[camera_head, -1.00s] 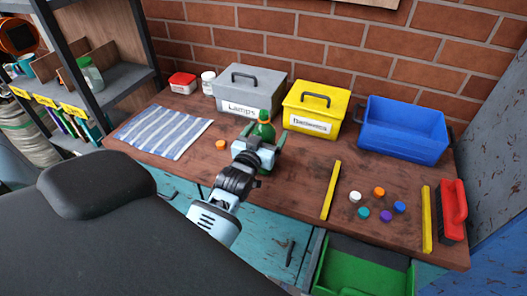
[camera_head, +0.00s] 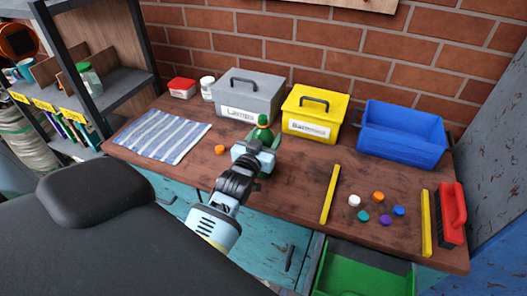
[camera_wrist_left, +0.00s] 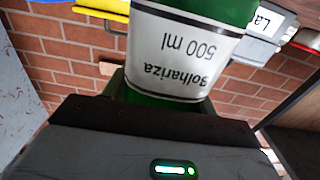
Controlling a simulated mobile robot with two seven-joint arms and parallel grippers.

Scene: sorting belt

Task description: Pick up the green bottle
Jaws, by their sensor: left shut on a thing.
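The green bottle (camera_head: 263,121) stands upright in front of the grey and yellow boxes, its lower part hidden by my gripper in the head view. My left gripper (camera_head: 262,146) is around it and shut on it. In the left wrist view the bottle (camera_wrist_left: 180,48) is close up between the fingers, with a white label reading "Bolhariza 500 ml" upside down. Whether its base touches the bench cannot be told. My right gripper is not in view.
On the wooden bench (camera_head: 290,180) stand a grey box (camera_head: 262,92), a yellow box (camera_head: 316,108) and a blue bin (camera_head: 402,140). An orange cap (camera_head: 220,149) lies left of my gripper. Yellow bars, several caps and a red brush (camera_head: 452,215) lie at right; a striped cloth (camera_head: 163,135) lies at left.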

